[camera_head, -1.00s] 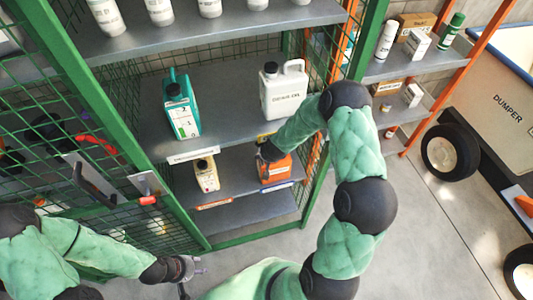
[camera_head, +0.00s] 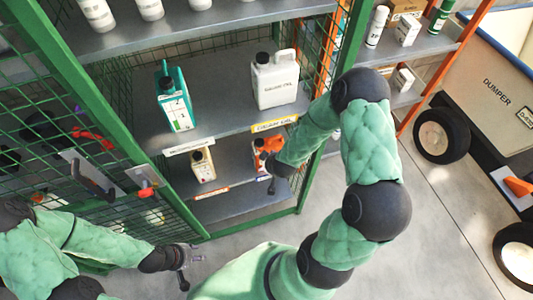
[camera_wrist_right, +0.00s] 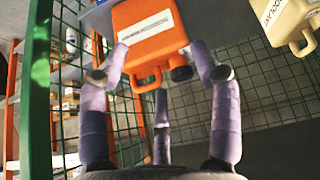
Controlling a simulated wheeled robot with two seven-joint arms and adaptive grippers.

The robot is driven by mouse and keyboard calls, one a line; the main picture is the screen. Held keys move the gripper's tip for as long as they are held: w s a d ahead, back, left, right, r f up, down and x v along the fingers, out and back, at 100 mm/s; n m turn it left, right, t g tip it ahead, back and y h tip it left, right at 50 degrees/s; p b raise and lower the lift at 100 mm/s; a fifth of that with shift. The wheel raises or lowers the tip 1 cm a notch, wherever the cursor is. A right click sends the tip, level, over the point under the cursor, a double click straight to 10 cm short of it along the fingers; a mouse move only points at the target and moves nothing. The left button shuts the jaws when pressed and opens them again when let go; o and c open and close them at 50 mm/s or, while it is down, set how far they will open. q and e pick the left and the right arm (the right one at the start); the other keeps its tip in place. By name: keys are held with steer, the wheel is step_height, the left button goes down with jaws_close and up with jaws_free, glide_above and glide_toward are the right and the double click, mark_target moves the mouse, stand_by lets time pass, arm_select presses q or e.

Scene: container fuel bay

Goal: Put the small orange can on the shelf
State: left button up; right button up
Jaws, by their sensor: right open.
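The small orange can (camera_head: 262,145) stands on the lower shelf (camera_head: 232,170) of the green-framed cage, at its right end. In the right wrist view the orange can (camera_wrist_right: 150,40) shows its white label, handle and black cap. My right gripper (camera_wrist_right: 158,58) is open, its purple-grey fingers spread on both sides of the can's near part; contact cannot be told. In the head view my right gripper (camera_head: 271,172) is in front of the can and partly hidden by my arm. My left gripper (camera_head: 194,267) is open and empty, low in front of the cage.
A cream can (camera_head: 202,165) stands left on the same shelf. A teal can (camera_head: 174,103) and a white can (camera_head: 275,82) stand on the shelf above. The green post (camera_head: 325,140) is close to my right arm. An open mesh door (camera_head: 110,150) is at left.

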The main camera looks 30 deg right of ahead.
steer(key=s+a+f+g+y, duration=0.2)
steer(key=s+a+f, duration=0.2)
steer(key=a, duration=0.6)
steer(key=s+a+f+m+g+y, duration=0.1)
steer(key=s+a+f+g+y, duration=0.2)
steer(key=s+a, duration=0.5)
steer(key=shift+s+a+f+g, duration=0.35)
steer(key=shift+a+f, duration=0.35)
steer(key=shift+a, duration=0.25)
